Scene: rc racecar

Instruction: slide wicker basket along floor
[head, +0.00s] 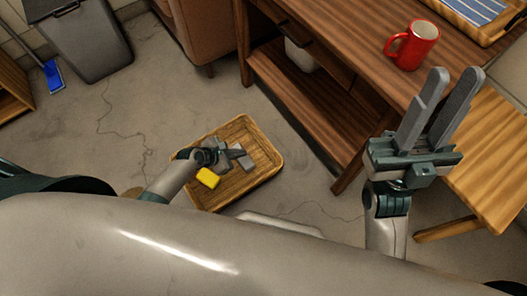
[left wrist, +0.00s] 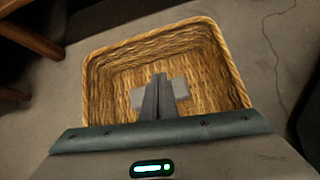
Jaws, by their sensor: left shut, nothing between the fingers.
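The wicker basket (head: 262,173) is a shallow, rectangular, tan woven tray on the floor, left of the desk. It also fills the middle of the left wrist view (left wrist: 215,55). My left gripper (head: 238,154) is over the basket's inside, with its fingers shut together and empty. In the left wrist view its fingers (left wrist: 158,92) point into the basket, in front of a pale grey item (left wrist: 180,88). I cannot tell whether the fingers touch the basket. A yellow block (head: 207,178) shows by my left wrist. My right gripper (head: 455,82) is raised by the desk, open and empty.
The wooden desk (head: 300,100) with a lower shelf stands right of the basket, and a red mug (head: 412,45) is on it. A wooden stool (head: 490,160) is at the right. A grey bin (head: 85,45) and a brown seat (head: 205,30) stand behind. Floor left of the basket is clear.

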